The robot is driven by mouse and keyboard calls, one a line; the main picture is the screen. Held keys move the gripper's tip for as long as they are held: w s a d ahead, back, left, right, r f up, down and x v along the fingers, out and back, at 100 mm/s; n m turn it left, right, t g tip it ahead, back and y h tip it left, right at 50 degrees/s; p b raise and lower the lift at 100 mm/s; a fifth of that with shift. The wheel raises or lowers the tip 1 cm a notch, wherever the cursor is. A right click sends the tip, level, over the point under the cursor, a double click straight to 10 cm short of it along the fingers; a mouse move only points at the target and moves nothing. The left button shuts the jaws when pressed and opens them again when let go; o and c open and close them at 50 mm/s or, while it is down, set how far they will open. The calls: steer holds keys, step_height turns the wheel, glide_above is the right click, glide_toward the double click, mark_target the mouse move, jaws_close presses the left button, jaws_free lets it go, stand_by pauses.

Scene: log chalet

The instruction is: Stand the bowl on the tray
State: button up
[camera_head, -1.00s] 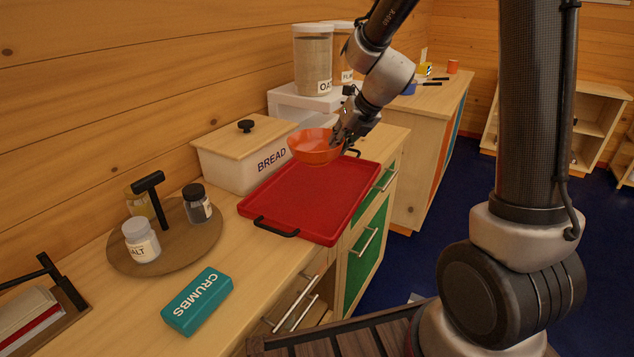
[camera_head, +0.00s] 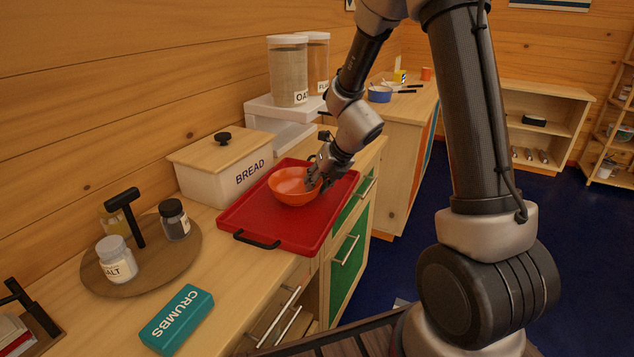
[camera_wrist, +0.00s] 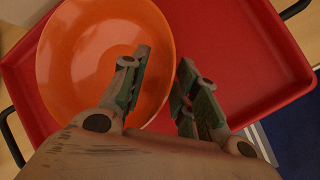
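The orange bowl (camera_head: 294,188) sits upright on the red tray (camera_head: 268,226), a little toward its far half, and appears to rest on its floor. My gripper (camera_head: 315,183) is at the bowl's right rim. In the wrist view, the bowl (camera_wrist: 85,60) fills the left side, over the tray (camera_wrist: 245,60). The fingers of my gripper (camera_wrist: 165,58) straddle the rim, one over the inside of the bowl and one outside it. A clear gap shows between them, so they look open. The bowl's underside is hidden.
The bread box (camera_head: 222,170) stands behind the tray, against the wall side. A turntable (camera_head: 150,262) with jars and the teal crumbs box (camera_head: 177,318) are at the near left. The white stand with canisters (camera_head: 287,110) is beyond. The tray's near part is bare.

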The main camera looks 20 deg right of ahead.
steer(key=s+d+r+n, duration=0.4)
steer(key=s+r+n, duration=0.6)
steer(key=r, duration=0.5)
steer(key=s+d+r+n+h, duration=0.1)
steer(key=s+d+r+n, duration=0.2)
steer(key=s+n, duration=0.7)
steer(key=s+d+r+n+g+h, duration=0.1)
steer(key=s+d+n, duration=0.4)
steer(key=s+n, duration=0.6)
steer(key=r+n+h, duration=0.1)
steer(key=n, duration=0.4)
steer(key=shift+r+h, duration=0.3)
steer(key=shift+r, duration=0.1)
